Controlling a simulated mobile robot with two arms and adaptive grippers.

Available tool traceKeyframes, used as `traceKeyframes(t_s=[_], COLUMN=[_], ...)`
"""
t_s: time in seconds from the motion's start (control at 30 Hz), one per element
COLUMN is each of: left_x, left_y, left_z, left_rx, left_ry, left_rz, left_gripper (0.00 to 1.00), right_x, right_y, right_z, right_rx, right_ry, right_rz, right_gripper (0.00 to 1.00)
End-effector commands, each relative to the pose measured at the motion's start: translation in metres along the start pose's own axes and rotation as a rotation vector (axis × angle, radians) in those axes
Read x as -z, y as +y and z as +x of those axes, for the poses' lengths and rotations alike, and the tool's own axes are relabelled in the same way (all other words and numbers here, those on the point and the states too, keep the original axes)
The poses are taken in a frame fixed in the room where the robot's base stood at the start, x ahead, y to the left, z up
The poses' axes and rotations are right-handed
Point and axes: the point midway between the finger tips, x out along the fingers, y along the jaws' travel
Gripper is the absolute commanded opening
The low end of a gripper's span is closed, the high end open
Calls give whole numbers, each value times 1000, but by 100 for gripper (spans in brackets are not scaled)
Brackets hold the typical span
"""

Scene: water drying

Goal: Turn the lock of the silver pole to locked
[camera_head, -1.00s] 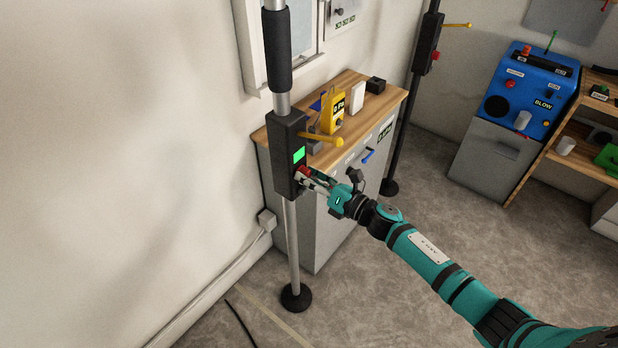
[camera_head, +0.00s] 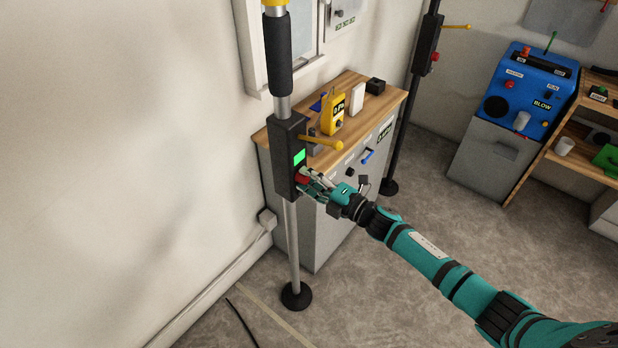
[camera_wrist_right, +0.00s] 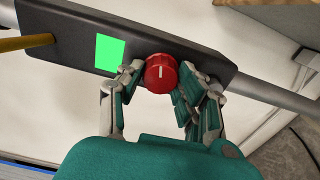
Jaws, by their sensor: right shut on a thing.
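The silver pole (camera_head: 293,240) stands upright by the wall, with a black box (camera_head: 284,135) on it. The box carries a green indicator (camera_head: 299,157), a yellow lever (camera_head: 325,141) and a red knob, the lock (camera_head: 302,179). In the right wrist view the red knob (camera_wrist_right: 161,73) shows a white mark, beside the green indicator (camera_wrist_right: 110,53). My right gripper (camera_head: 306,183) is shut on the red knob, its fingers on either side of it in the right wrist view (camera_wrist_right: 160,84). My left gripper is not in view.
A grey cabinet with a wooden top (camera_head: 349,129) stands right behind the pole, holding a yellow device (camera_head: 333,114). A black pole (camera_head: 405,120) stands farther back. A blue machine (camera_head: 525,90) is at the right. Open floor (camera_head: 400,310) lies in front.

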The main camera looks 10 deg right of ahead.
Motion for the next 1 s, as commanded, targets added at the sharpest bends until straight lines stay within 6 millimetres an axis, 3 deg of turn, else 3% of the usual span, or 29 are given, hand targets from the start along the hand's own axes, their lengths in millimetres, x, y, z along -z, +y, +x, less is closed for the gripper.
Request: traceKeyframes(t_s=[0.43,1.0], left_x=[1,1], left_y=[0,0], left_z=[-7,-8], left_rx=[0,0], left_ry=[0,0], left_rz=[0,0], left_gripper=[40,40], right_x=[-1,-1], right_y=[0,0], right_z=[0,0], right_rx=[1,1], right_ry=[-2,-3], right_rz=[253,300], right_gripper=[3,3])
